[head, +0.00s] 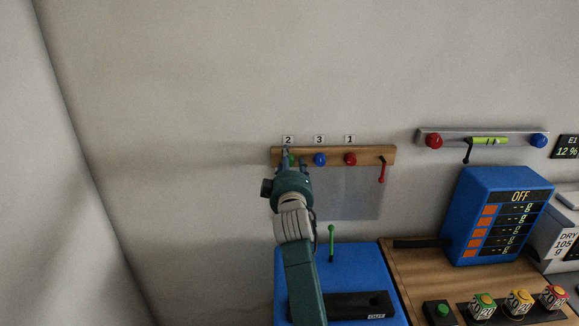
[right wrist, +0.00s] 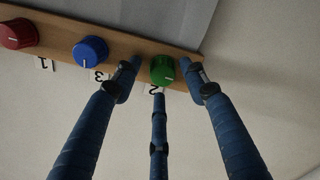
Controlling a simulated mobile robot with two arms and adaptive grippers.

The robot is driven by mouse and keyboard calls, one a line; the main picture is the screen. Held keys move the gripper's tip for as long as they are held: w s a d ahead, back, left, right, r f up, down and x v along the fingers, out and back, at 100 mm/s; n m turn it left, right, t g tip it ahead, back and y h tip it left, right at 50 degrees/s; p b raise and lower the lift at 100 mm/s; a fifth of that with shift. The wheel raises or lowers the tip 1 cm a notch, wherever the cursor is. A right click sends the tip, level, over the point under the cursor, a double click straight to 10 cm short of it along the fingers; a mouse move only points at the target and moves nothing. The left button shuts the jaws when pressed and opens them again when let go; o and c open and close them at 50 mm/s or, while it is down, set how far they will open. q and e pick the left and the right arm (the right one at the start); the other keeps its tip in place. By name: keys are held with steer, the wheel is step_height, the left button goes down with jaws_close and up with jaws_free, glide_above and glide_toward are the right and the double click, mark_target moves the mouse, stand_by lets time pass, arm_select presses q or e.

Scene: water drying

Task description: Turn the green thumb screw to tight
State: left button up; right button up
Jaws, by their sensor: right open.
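The green thumb screw (right wrist: 163,69) is on a wooden wall rail (right wrist: 125,42) under the label 2. In the head view my right gripper (head: 289,158) reaches up to the rail's left end and mostly hides the green screw. My left gripper is not in view.
A blue knob (head: 320,160) and a red knob (head: 350,159) sit on the same rail, with a red lever (head: 382,170) at its right. A metal rail (head: 465,137) hangs further right. Below are a blue box (head: 350,262) with a green lever (head: 331,243) and a blue OFF display unit (head: 500,215).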

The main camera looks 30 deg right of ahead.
step_height(320, 180, up, 9)
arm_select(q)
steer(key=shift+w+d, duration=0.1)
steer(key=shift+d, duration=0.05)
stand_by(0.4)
